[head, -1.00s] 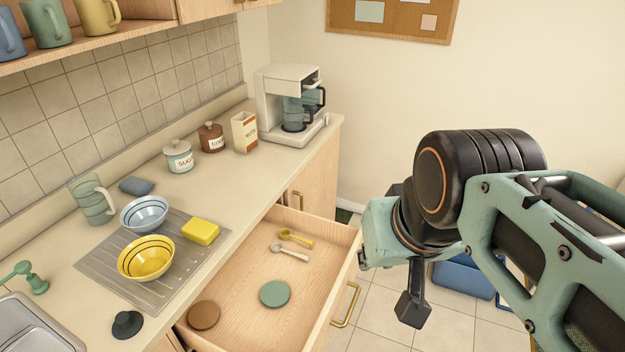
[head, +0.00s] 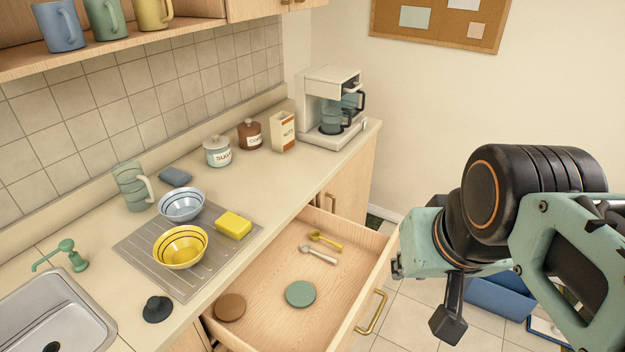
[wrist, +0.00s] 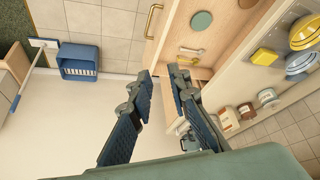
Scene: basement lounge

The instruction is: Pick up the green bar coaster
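The green bar coaster (head: 300,293) is a flat round disc lying on the floor of the open wooden drawer (head: 264,310). It also shows near the top of the wrist view (wrist: 202,20). My gripper (wrist: 163,78) is open and empty, its two dark fingers spread apart in the wrist view. It is outside the drawer, to the right of it in the head view, well apart from the coaster. In the head view my arm hides most of the fingers.
A brown coaster (head: 230,307), a yellow spoon (head: 325,239) and a pale spoon (head: 318,255) share the drawer. A brass handle (head: 371,312) juts from its front. The counter holds a yellow bowl (head: 181,247) and a sponge (head: 234,225). A blue crate (head: 498,298) stands on the floor.

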